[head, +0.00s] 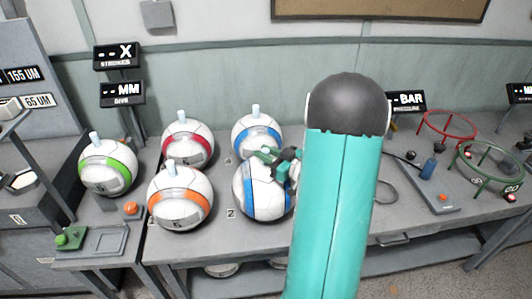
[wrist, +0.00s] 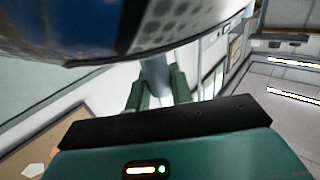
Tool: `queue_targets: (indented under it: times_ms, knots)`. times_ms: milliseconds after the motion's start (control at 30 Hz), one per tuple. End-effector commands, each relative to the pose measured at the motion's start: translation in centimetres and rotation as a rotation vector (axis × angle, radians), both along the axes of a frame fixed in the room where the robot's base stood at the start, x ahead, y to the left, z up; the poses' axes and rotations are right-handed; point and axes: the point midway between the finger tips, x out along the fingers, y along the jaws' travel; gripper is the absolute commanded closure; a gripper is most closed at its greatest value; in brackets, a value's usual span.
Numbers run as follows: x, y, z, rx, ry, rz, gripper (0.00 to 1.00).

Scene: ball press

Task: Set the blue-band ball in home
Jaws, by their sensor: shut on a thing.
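A white ball with a blue band (head: 249,191) is at the front of the bench, tilted so its band runs nearly upright. My gripper (head: 279,163) is at its right side. In the wrist view the green fingers (wrist: 160,92) are shut on the ball's grey stem (wrist: 154,72), and the ball (wrist: 95,25) fills the top. A second blue-band ball (head: 258,134) stands upright just behind, stem up. I cannot tell whether the two balls touch, or whether the held one rests on the bench. No place marked home can be read.
Balls with red (head: 187,142), orange (head: 180,201) and green (head: 107,168) bands stand to the left. A small tag marked 2 (head: 231,213) lies beside the held ball. Red (head: 449,125) and green (head: 491,160) ring stands are at the right. My arm hides the middle bench.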

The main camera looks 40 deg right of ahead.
Motion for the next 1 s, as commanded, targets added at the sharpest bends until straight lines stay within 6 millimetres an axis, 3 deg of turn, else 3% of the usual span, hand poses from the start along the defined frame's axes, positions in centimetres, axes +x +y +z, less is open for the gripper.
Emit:
queue_targets:
  times_ms: [100, 133, 233, 633, 767, 1000]
  knots:
    - [0.0, 0.0, -0.3, -0.001, -0.001, 0.000, 1.00]
    - [0.0, 0.0, -0.3, 0.000, 0.000, 0.000, 0.74]
    - [0.0, 0.0, -0.3, 0.000, 0.000, 0.000, 0.56]
    - [-0.2, -0.1, 0.2, 0.000, 0.000, -0.001, 0.56]
    - [-2.2, -0.5, 0.2, 0.000, 0.000, -0.003, 0.56]
    - [-7.4, -1.4, 0.1, 0.001, 0.001, -0.004, 0.56]
